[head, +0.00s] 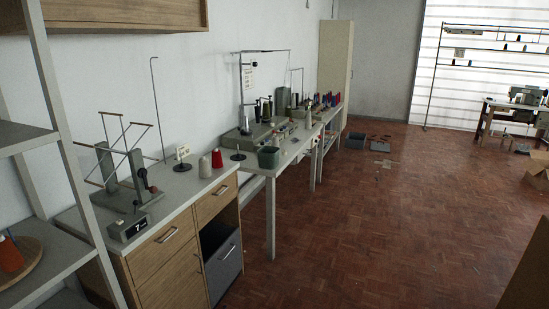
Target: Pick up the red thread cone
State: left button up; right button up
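The red thread cone (217,159) stands upright on the grey top of a wooden drawer cabinet (170,205), near its far right end. A pale, whitish cone (204,167) stands close beside it on the left. Another cone, orange-red (10,255), sits on a round wooden board on the shelf at the far left, partly cut off by the picture edge. Neither of my grippers shows in the head view.
A winder with wooden rods (125,155), a numbered block (128,228) and a small sign on a stand (182,158) share the cabinet top. A grey shelf frame (70,150) stands in the left foreground. Machine tables continue along the wall. The parquet floor (350,220) is largely clear.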

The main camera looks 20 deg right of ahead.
aim_at(217, 160)
jog(key=u, duration=1.7)
jog(key=l+z, duration=0.1)
jog(key=z, duration=1.7)
jog(key=i+l, duration=0.6)
jog(key=i, duration=0.15)
jog(key=i+l+u, duration=0.1)
jog(key=i+l, duration=0.5)
jog(key=i, duration=0.15)
